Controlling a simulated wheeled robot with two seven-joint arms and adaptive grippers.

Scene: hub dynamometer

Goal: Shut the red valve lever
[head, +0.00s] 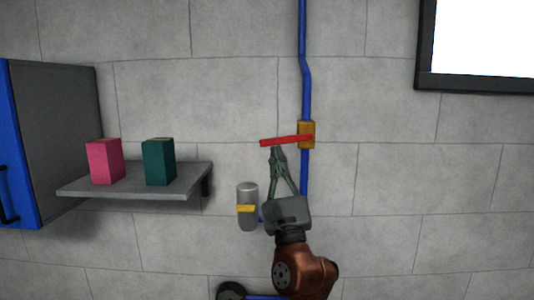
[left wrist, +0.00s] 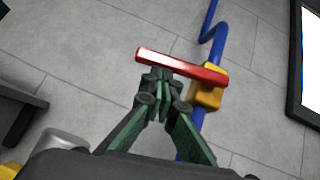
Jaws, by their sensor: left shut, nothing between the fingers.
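The red valve lever (head: 284,141) sticks out to the left of a yellow valve body (head: 307,134) on a blue vertical pipe. It lies across the pipe, nearly level. My left gripper (head: 277,150) is shut and empty, with its fingertips just below the lever's left half. In the left wrist view the red lever (left wrist: 180,67) runs from upper left to the yellow valve (left wrist: 208,90), and the fingertips (left wrist: 161,76) are right at its lower edge. I cannot tell whether they touch it. My right gripper is in neither view.
A grey cylinder with a yellow band (head: 248,195) is on the wall left of my gripper. A grey shelf (head: 130,188) holds a pink box (head: 105,161) and a green box (head: 159,162). A blue-edged cabinet (head: 55,140) is at far left, a dark-framed bright panel (head: 475,84) at upper right.

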